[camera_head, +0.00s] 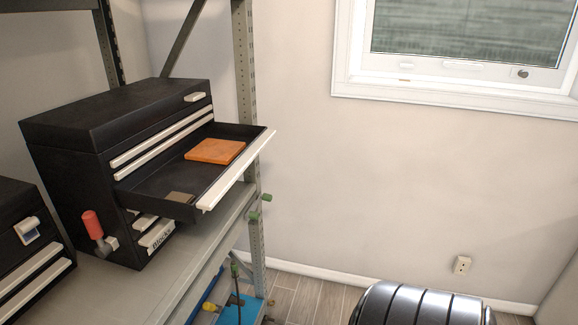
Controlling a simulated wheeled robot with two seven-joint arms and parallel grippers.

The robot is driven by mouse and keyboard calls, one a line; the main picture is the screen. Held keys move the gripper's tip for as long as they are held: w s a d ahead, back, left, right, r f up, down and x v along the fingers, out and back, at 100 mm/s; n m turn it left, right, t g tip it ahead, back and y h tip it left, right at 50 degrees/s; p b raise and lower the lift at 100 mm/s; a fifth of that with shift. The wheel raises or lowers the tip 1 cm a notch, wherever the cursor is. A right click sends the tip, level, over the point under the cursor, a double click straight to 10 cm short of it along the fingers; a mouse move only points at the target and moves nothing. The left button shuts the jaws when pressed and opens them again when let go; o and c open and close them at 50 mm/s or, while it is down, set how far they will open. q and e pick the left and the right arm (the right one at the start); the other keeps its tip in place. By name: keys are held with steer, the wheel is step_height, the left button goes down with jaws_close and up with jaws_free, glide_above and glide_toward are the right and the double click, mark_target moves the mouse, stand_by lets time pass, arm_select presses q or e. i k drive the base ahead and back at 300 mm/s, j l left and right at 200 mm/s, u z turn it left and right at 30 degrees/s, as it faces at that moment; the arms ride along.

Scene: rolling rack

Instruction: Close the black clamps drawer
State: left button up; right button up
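A black tool chest (75,150) stands on the grey rack shelf at the left. One drawer (150,183) of it is pulled well out to the right, with a long white front edge (238,171). Inside lie an orange flat block (215,151) and a small brownish piece (179,197). Other drawers above and below it look shut. A lower one bears a label that seems to read "Blocks" (160,236); no clamps label can be read. Neither of my grippers is in view.
A red-handled tool (93,226) sits by the chest's lower front. A second black chest (25,250) is at the left edge. A rack post (245,70) rises behind the open drawer. Open space lies between the drawer and the wall (400,170).

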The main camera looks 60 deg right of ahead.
mark_target(186, 182)
steer(key=l+z, duration=0.1)
steer(key=z, duration=1.3)
